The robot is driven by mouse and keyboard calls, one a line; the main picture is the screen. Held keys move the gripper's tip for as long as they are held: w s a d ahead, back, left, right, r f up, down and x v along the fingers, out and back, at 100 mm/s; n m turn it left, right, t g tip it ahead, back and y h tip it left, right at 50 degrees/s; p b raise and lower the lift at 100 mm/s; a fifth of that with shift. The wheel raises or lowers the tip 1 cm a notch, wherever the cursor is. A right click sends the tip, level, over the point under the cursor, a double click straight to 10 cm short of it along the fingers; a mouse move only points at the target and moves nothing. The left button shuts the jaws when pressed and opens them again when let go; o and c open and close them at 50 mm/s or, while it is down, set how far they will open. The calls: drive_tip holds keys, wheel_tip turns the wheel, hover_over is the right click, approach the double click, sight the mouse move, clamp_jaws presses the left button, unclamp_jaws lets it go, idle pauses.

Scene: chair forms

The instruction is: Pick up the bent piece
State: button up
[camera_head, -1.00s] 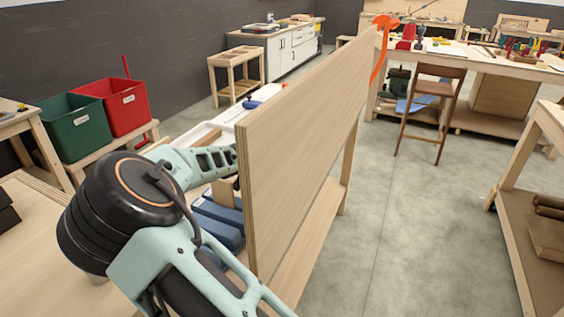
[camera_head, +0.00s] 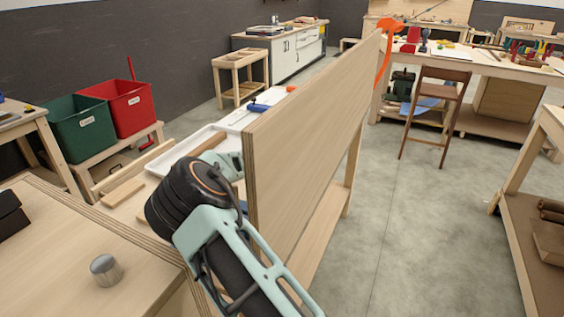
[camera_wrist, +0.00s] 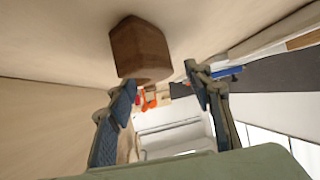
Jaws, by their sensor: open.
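My gripper (camera_wrist: 162,80) is open in the wrist view, one finger at each side, with nothing between the fingers. A dark brown wooden piece (camera_wrist: 140,48) with an angular end shows above and ahead of the fingers, apart from them. It lies against a pale surface. I cannot tell whether it is the bent piece, as its full shape is not visible. In the head view, my gripper is hidden behind the tall upright plywood panel (camera_head: 310,130). A brown strip (camera_head: 208,143) lies at the white tray (camera_head: 170,158), partly hidden by my arm.
The upright panel stands close beside my arm on its right. A metal cylinder (camera_head: 105,268) stands on the near left bench (camera_head: 60,240). Green (camera_head: 82,128) and red (camera_head: 125,108) bins stand at the left. A stool (camera_head: 435,110) stands on open floor at the right.

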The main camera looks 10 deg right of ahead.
drive_tip(key=shift+w+d+f, duration=0.1)
drive_tip(key=shift+w+f, duration=0.15)
drive_tip(key=shift+w, duration=0.1)
clamp_jaws()
drive_tip(key=shift+r, duration=0.1)
